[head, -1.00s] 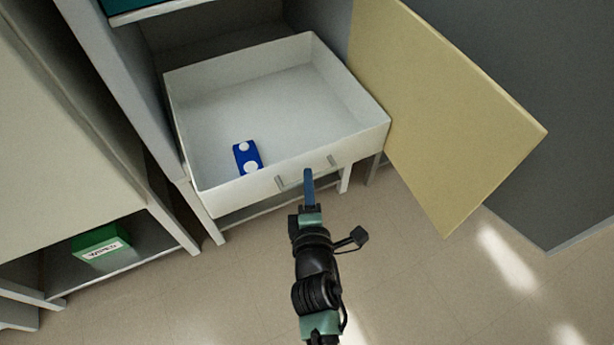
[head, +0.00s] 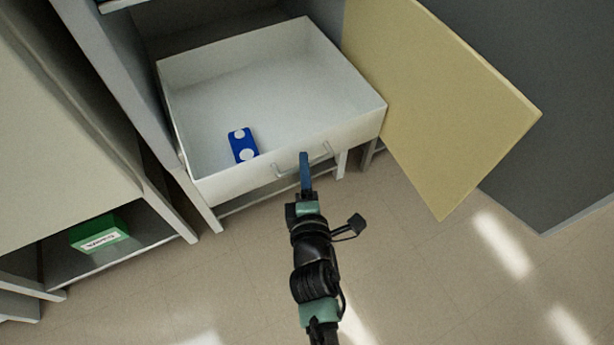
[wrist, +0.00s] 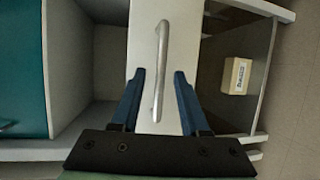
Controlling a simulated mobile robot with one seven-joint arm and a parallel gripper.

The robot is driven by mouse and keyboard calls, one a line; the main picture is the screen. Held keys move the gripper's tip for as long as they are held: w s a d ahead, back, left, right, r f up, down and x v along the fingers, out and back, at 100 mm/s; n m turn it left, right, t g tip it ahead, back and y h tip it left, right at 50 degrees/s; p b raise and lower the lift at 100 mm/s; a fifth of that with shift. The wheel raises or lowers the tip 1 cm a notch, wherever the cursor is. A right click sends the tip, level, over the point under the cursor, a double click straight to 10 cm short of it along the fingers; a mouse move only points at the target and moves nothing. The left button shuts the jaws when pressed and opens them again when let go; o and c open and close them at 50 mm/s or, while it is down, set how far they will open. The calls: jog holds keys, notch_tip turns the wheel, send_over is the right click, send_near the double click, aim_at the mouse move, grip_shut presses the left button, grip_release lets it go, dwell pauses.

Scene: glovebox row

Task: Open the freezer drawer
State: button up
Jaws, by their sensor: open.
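The freezer drawer (head: 353,120) is a white open-topped box, pulled well out of the cabinet in the head view. A blue item with white round spots (head: 243,146) lies inside it near the front left. The drawer's bar handle (wrist: 160,70) runs upright in the wrist view, and it also shows on the drawer front in the head view (head: 284,173). My gripper (head: 304,156) is at the drawer front by the handle. In the wrist view my blue fingers (wrist: 159,73) are open, one on either side of the handle, with gaps visible.
A yellow door (head: 440,110) stands swung open to the right of the drawer. A green box with a white label (head: 98,236) sits on a low shelf at the left. A pale box (wrist: 236,76) shows in the wrist view. The floor in front is clear.

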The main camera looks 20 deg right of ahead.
jog(key=v, duration=1.2)
jog(key=shift+s+r+p, duration=0.15)
jog(key=shift+s+p, duration=0.15)
jog(key=shift+p, duration=0.1)
jog(key=shift+w, duration=0.1)
jog(key=w+a+r+m+t, duration=0.1)
jog(key=w+r+m+t, duration=0.2)
jog(key=r, duration=0.8)
jog(key=w+r+m+t, duration=0.1)
jog(key=w+r+m, duration=0.3)
jog(key=r, duration=0.7)
jog(key=w+a+r+m+t, duration=0.1)
jog(key=w+r+m+t, duration=0.3)
jog(key=r, duration=0.8)
jog(key=s+a+r+m+t+y, duration=0.1)
jog(key=s+a+r+y, duration=0.15)
jog(key=r, duration=0.55)
jog(key=s+a+r+m+t+y, duration=0.1)
jog(key=s+a+r+t, duration=0.2)
jog(key=r, duration=0.5)
jog(key=s+a+r+m+y, duration=0.2)
jog(key=a+r, duration=0.2)
jog(key=r, duration=0.5)
notch_tip(320, 180, up, 31)
jog(key=p, duration=3.2)
jog(key=shift+f, duration=0.15)
